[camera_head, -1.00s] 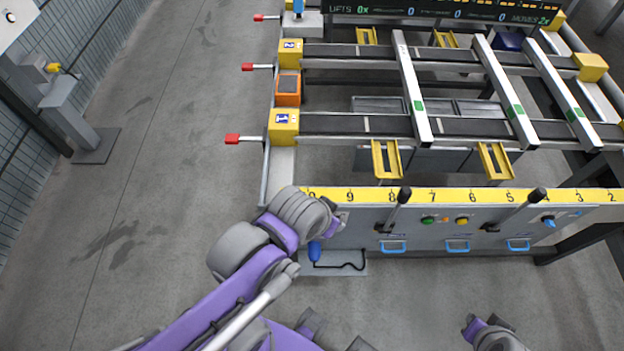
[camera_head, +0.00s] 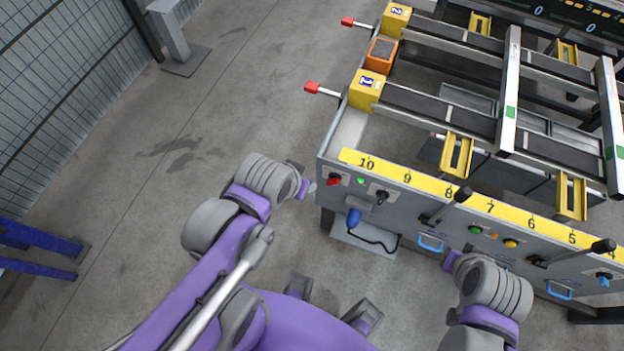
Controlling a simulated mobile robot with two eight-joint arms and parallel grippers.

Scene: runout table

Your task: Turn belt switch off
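The front panel (camera_head: 400,214) of the runout table carries several controls near its left end. A red knob (camera_head: 334,180), a lit green lamp (camera_head: 361,181) and a small dark switch on a light plate (camera_head: 381,195) sit below the yellow scale. I cannot read which is the belt switch, or its position. My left gripper (camera_head: 304,188) is just left of the panel's end, close to the red knob; its fingers are small and partly hidden by the wrist. My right gripper (camera_head: 451,261) is in front of the panel's lower edge, below the black levers, its fingertips mostly hidden.
Black levers (camera_head: 461,195) and (camera_head: 602,247) stick out from the panel. A green button (camera_head: 475,230), a yellow button (camera_head: 510,243) and blue handles (camera_head: 431,242) are also there.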

